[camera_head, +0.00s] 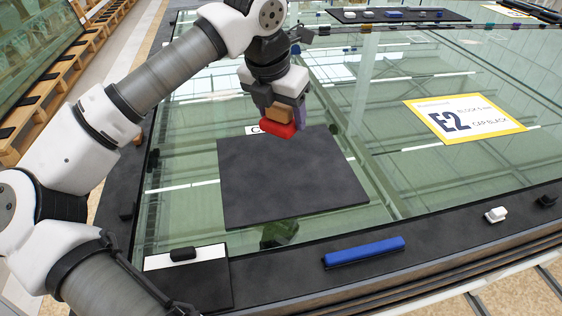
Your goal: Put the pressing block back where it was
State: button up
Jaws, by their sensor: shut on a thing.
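My gripper (278,106) is shut on a block with a tan-orange upper part and a red bottom (277,129), which I take to be the pressing block. The block hangs at the far edge of a dark square mat (290,185) that lies on the glass. I cannot tell for certain whether the block's red bottom touches the mat or is above it. A small white label (252,131) with a letter "C" shows at the mat's far edge; the rest of it is hidden behind the block.
A blue bar (365,252) and a white piece (495,214) lie on the dark near border. A black piece sits on a black-and-white pad (215,285) at lower left. A yellow-edged "E2" sign (480,112) lies at right. A dark tray (400,20) with small pieces is at the back.

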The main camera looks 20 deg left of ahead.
aim_at(274, 124)
notch_tip(274, 124, down, 9)
jog(key=b, duration=0.3)
jog(key=shift+b, duration=0.35)
jog(key=shift+f+b, duration=0.25)
jog(key=shift+b, duration=0.1)
jog(key=o, duration=1)
jog(key=shift+r, duration=0.1)
jog(key=shift+c, duration=0.2)
jog(key=shift+r+p, duration=0.1)
jog(key=shift+p, duration=0.2)
jog(key=shift+r, duration=0.2)
jog(key=b+v, duration=0.1)
jog(key=v, duration=1)
jog(key=shift+s+r, duration=0.15)
jog(key=shift+r, duration=0.2)
